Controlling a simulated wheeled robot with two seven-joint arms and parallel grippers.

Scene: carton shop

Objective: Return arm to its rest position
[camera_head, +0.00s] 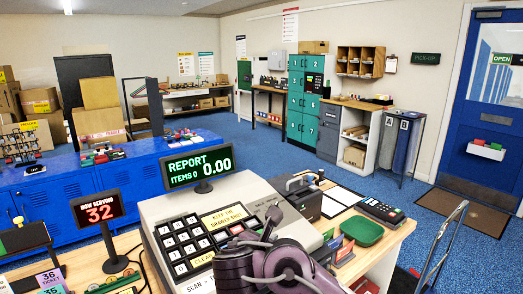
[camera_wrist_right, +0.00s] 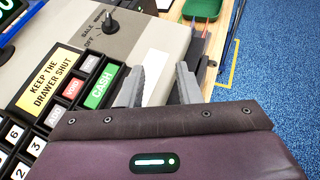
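My right arm (camera_head: 285,265), purple and grey, rises from the bottom of the head view in front of the cash register. My right gripper (camera_head: 258,229) is over the register's right part, near its keys. In the right wrist view its two grey fingers (camera_wrist_right: 159,86) stand apart with nothing held between them. The register's grey casing shows behind them; I cannot tell how far the fingertips are from it. My left gripper is not in view.
The cash register (camera_head: 158,207) has a REPORT display (camera_head: 197,166) on top. A green tray (camera_head: 362,230) and a card terminal (camera_head: 381,211) lie to its right. A NOW SERVING sign (camera_head: 97,208) stands left.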

